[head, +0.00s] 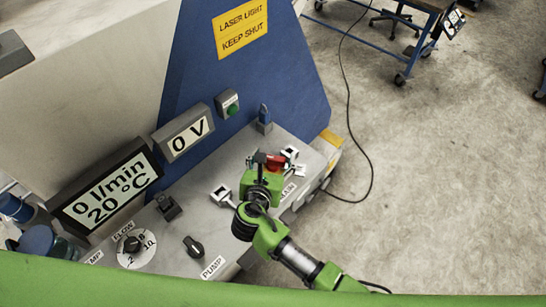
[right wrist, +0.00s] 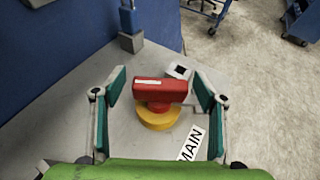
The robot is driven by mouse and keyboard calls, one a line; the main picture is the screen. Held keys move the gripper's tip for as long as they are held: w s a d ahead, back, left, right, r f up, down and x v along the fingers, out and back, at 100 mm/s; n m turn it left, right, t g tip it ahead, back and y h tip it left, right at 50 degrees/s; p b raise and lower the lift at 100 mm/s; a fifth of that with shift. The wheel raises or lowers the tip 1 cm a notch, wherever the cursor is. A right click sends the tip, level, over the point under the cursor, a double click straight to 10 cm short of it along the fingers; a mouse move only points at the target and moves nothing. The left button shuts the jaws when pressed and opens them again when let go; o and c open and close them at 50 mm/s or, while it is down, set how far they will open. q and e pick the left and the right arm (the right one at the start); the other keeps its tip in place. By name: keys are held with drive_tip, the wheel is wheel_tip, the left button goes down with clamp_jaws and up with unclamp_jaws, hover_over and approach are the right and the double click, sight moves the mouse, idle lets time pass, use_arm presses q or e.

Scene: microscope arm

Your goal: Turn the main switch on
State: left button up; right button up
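The main switch (right wrist: 160,91) has a red bar handle on a yellow round base, beside a white label reading MAIN (right wrist: 191,144). In the right wrist view its handle lies crosswise. In the head view the red handle (head: 274,162) shows just beyond my right gripper (head: 262,168). My right gripper is open, and its two green-padded fingers (right wrist: 160,110) stand on either side of the switch with a gap to each end of the handle. My left gripper is not in view.
Displays (head: 107,190) stand behind. A blue wall (head: 225,85) rises at the back; open floor lies right.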

drive_tip(key=v, duration=1.2)
drive_tip(key=shift+f, duration=0.1)
